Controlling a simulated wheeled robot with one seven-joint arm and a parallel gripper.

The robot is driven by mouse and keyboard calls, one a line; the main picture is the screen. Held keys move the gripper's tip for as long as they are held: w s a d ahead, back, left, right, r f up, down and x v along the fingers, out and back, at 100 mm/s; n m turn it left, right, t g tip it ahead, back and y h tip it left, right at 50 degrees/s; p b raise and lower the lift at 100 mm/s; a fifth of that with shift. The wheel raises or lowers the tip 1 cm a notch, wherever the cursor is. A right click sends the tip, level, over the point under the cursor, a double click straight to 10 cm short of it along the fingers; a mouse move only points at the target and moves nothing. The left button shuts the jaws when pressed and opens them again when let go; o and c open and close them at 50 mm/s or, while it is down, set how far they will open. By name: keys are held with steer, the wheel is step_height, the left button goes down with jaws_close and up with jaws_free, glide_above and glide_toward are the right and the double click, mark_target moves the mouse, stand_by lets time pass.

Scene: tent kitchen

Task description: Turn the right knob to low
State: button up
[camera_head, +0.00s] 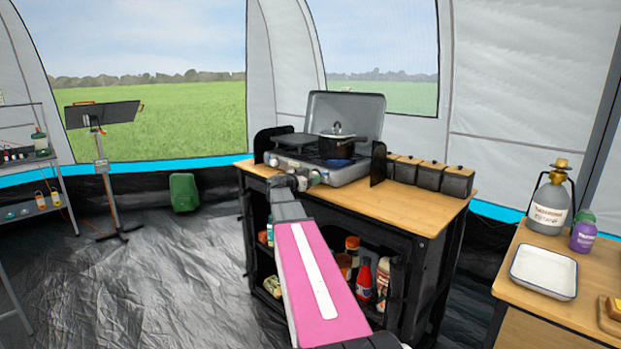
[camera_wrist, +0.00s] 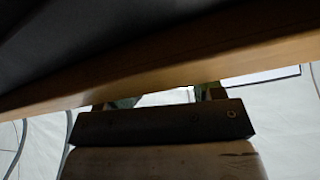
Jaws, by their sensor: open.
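The camping stove (camera_head: 345,177) stands on the wooden-topped kitchen stand, its grey lid raised. A knob at the front left (camera_head: 273,161) shows on its front panel. The right knob (camera_head: 315,177) seems to be by the end of my arm and is partly covered. My gripper (camera_head: 302,180) is at the stove's front, small and partly hidden by my own arm. In the wrist view, my open gripper (camera_wrist: 168,97) has its two fingers apart, partly hidden by a wooden edge (camera_wrist: 170,68). The knob does not show there, and I cannot tell whether the fingers touch it.
A dark pot (camera_head: 337,147) sits on the right burner, with a blue glow beneath it. Black windscreens stand at both sides of the stove. Several dark canisters (camera_head: 430,175) line the stand's right side. A white tray (camera_head: 543,271) lies on the right table.

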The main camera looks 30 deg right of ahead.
steer(key=shift+d, duration=0.15)
steer(key=c, duration=0.9)
steer(key=shift+n, duration=1.6)
steer(key=o, duration=0.9)
steer(key=v, duration=1.1)
